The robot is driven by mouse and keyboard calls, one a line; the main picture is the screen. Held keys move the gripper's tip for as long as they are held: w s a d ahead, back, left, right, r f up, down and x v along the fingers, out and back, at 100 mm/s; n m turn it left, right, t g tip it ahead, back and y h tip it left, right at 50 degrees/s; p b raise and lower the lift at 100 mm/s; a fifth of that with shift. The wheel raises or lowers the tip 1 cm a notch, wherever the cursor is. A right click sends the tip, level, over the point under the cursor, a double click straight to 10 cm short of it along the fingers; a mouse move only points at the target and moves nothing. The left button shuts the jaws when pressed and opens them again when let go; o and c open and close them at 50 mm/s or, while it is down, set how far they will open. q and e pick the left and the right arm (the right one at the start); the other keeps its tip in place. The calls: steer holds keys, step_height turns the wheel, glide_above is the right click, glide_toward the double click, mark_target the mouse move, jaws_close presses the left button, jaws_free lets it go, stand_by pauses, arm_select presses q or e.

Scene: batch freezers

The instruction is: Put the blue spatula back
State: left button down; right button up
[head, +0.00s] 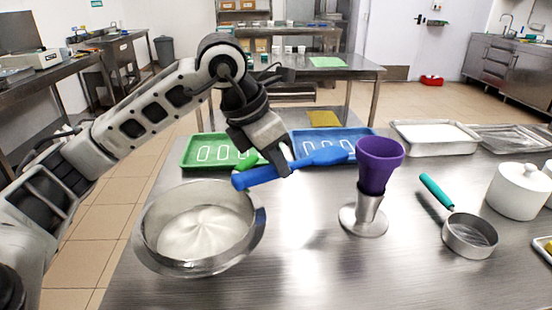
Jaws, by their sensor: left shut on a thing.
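My left gripper (286,166) is shut on the blue spatula (256,177), gripping it near its middle. The spatula is held roughly level above the table, its thick left end near the bowl and its flatter end pointing right. A blue tray (366,133) with white markings lies behind it, partly hidden by the spatula and gripper. Whether the spatula's right end touches the tray cannot be told. A green tray (186,160) with similar markings lies to the left, with a green utensil (248,159) at its right side. My right gripper is not in view.
A metal bowl (150,245) of white powder stands front left. A purple cup (379,160) sits in a metal stand (364,222). Bare table lies in front centre.

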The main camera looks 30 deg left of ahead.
arm_select(q)
steer(key=shift+f, duration=0.1)
steer(key=shift+f+b, duration=0.55)
steer(key=c, duration=1.3)
jaws_free()
steer(key=shift+o, duration=0.2)
steer(key=shift+r, duration=0.1)
steer(key=shift+r+p, duration=0.3)
steer(key=p+v, duration=0.1)
steer(key=v, duration=1.1)
steer(key=shift+r, duration=0.3)
